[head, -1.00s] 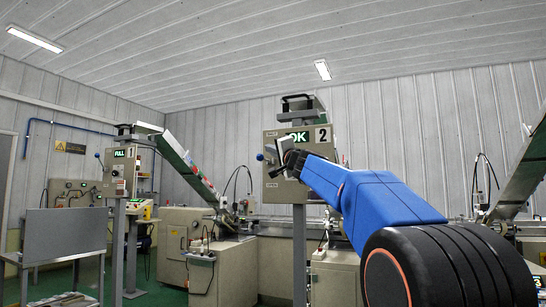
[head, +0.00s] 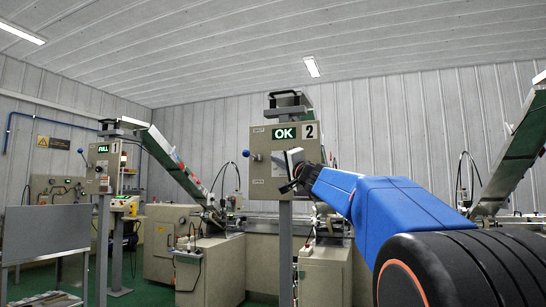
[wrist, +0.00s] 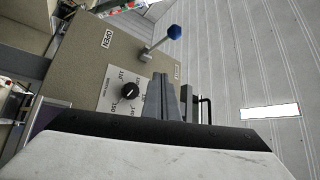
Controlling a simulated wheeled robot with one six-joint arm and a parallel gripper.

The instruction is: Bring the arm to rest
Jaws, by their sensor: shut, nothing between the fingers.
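My arm, blue with a dark ribbed joint, reaches in from the lower right of the head view. My gripper (head: 287,187) is at its end, in front of the lower right part of the control box marked 2 (head: 262,145). In the wrist view the fingers of my gripper (wrist: 167,78) are together and hold nothing. Behind them the box face (wrist: 78,78) looks turned on its side, with a black dial knob (wrist: 130,91) on a numbered scale and a blue-tipped lever (wrist: 174,32). I cannot tell the exact gap between fingers and box.
The box has a lit OK display (head: 284,133) and stands on a grey post (head: 286,245). A second box (head: 103,166) reading FULL stands left. Sloped conveyors (head: 178,168) rise from beige machines (head: 172,235). A grey panel stand (head: 46,235) is front left.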

